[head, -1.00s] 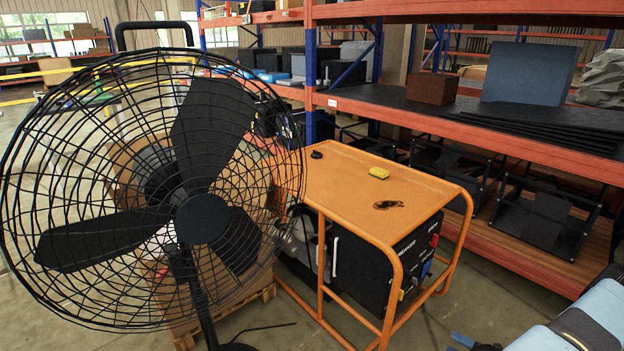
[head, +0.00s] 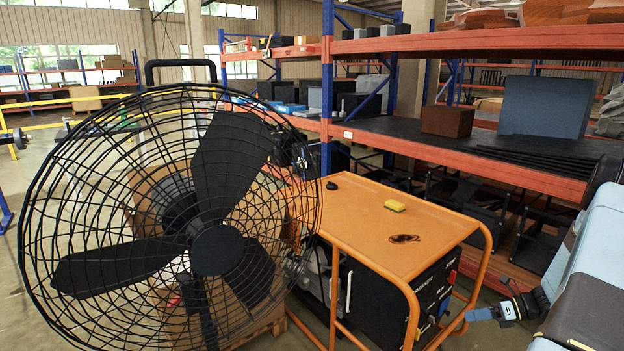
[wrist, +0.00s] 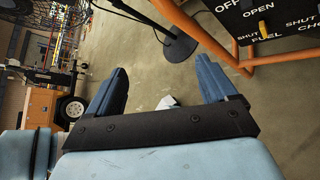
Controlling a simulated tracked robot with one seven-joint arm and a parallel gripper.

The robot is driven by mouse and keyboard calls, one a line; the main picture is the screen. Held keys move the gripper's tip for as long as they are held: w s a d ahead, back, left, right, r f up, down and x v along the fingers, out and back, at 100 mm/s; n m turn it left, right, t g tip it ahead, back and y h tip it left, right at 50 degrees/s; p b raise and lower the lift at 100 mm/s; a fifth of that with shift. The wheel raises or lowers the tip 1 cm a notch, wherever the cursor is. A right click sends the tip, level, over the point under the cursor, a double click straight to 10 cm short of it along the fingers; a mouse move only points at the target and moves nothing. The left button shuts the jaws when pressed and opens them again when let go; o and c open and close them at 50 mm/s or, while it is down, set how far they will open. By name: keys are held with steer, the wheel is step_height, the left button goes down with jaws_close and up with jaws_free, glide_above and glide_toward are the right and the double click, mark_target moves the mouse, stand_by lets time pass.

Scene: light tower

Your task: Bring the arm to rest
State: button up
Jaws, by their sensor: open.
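My gripper (wrist: 161,66) shows in the wrist view with its two blue fingers spread apart. Nothing is between the fingers; the concrete floor lies beyond them. In the head view my pale blue arm stands at the right edge, and one blue finger (head: 484,314) points left beside the front right leg of the orange generator frame (head: 380,205). I cannot tell from this view whether the finger touches that leg.
A large black caged fan (head: 215,250) stands at the left front. Orange shelving (head: 480,150) fills the right back. The wrist view shows the fan's round base (wrist: 181,47) and open floor.

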steer(key=s+a+r+n+g+h, duration=0.1)
steer(key=s+a+r+n+h, duration=0.1)
steer(key=a+r+n, duration=0.6)
steer(key=s+a+r+n+g+h, duration=0.1)
steer(key=a+r+n+g+h, duration=0.15)
steer(key=r, duration=0.95)
steer(key=s+a+r+n+h, duration=0.25)
steer(key=a+r+n, duration=0.3)
steer(key=r, duration=0.45)
steer(key=s+a+r+n+t+h, duration=0.2)
steer(key=s+a+r+n, duration=0.3)
steer(key=s, duration=0.5)
steer(key=s+a+r+n+t+h, duration=0.3)
steer(key=s+a+r+n, duration=0.2)
steer(key=s+r+n, duration=0.3)
steer(key=shift+s+r+n+h, duration=0.35)
steer(key=shift+s+r, duration=0.25)
steer(key=shift+s, duration=0.35)
steer(key=shift+t, duration=0.25)
steer(key=shift+c, duration=0.2)
